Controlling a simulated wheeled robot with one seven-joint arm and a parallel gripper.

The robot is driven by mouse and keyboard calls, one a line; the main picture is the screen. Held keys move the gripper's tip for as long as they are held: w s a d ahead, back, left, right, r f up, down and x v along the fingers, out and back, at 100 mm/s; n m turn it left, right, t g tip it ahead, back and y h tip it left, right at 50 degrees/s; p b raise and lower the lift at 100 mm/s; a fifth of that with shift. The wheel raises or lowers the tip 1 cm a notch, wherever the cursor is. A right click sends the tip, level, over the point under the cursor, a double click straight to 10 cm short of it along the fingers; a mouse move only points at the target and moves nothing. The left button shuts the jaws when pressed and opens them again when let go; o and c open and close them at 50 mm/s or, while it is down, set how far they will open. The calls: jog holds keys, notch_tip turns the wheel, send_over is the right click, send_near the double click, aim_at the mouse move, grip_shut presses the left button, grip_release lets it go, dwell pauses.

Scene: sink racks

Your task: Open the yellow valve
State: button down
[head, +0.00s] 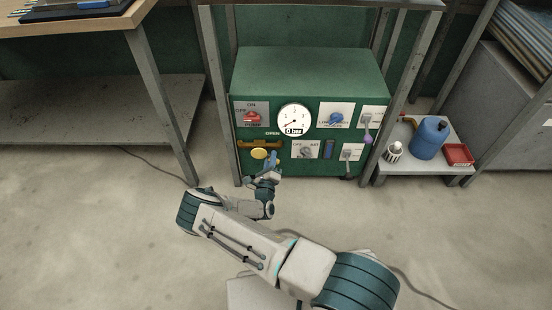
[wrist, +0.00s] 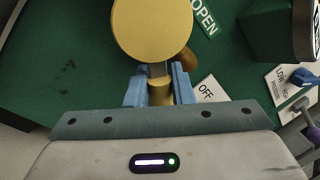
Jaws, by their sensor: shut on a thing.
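The yellow valve (head: 259,154) is a round yellow knob low on the left of the green machine's front. In the wrist view its yellow disc (wrist: 152,28) fills the top middle, with a narrower yellow part below it. My gripper (wrist: 160,88) has its blue fingers on both sides of that narrower part, shut on the valve. In the head view my gripper (head: 270,163) is at the valve's right side. An "OPEN" label (wrist: 205,17) is right of the disc in the wrist view.
The green machine (head: 310,70) carries a gauge (head: 294,120) reading 0 bar, a red switch (head: 252,118), a blue knob (head: 336,118) and a purple-tipped lever (head: 367,138). A low table with a blue jug (head: 430,138) stands to the right. Floor in front is mostly clear.

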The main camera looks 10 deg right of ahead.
jog(key=shift+s+f, duration=0.15)
jog(key=shift+f, duration=0.05)
jog(key=c, duration=1.3)
grip_release()
jog(key=shift+r, duration=0.1)
jog(key=p+v, duration=0.3)
jog(key=v, duration=1)
jog(key=shift+s+p, duration=0.4)
jog(key=shift+a, duration=0.1)
